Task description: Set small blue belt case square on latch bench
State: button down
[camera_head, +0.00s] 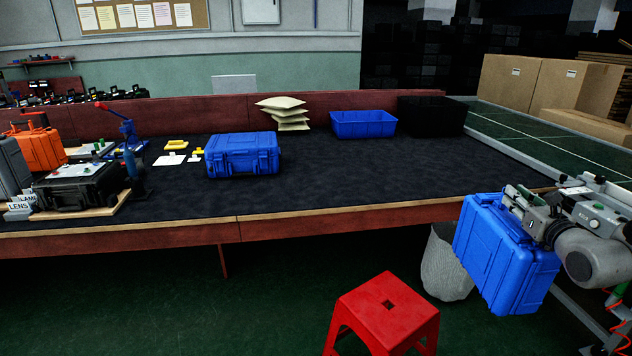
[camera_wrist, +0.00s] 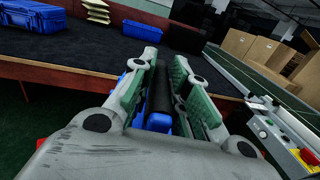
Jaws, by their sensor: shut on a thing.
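A blue case (camera_head: 502,258) hangs from my gripper (camera_head: 532,208) at the right, in front of the bench's front edge and above the floor. It is tilted in the head view. In the wrist view my gripper (camera_wrist: 160,92) is shut on the case's dark handle (camera_wrist: 159,95), and only a little of the blue body (camera_wrist: 158,122) shows below. The bench (camera_head: 330,180) has a dark top with a wooden front edge. Another blue case (camera_head: 243,154) lies on the bench left of centre; it also shows in the wrist view (camera_wrist: 36,17).
A blue bin (camera_head: 363,124), a black bin (camera_head: 432,115) and stacked pads (camera_head: 284,113) stand at the bench's back. A black case (camera_head: 78,187) and an orange case (camera_head: 38,148) are at left. A red stool (camera_head: 387,312) and grey basket (camera_head: 443,265) stand on the floor. The bench's right half is clear.

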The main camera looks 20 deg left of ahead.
aim_at(468, 176)
jog(key=i+l+u, duration=0.1)
jog(key=u, duration=0.3)
jog(key=l+u, duration=0.35)
jog(key=i+l, duration=0.1)
jog(key=l, duration=0.4)
jog(key=i+l, duration=0.1)
jog(key=l, duration=0.45)
jog(key=i+l, duration=0.1)
jog(key=l, duration=0.4)
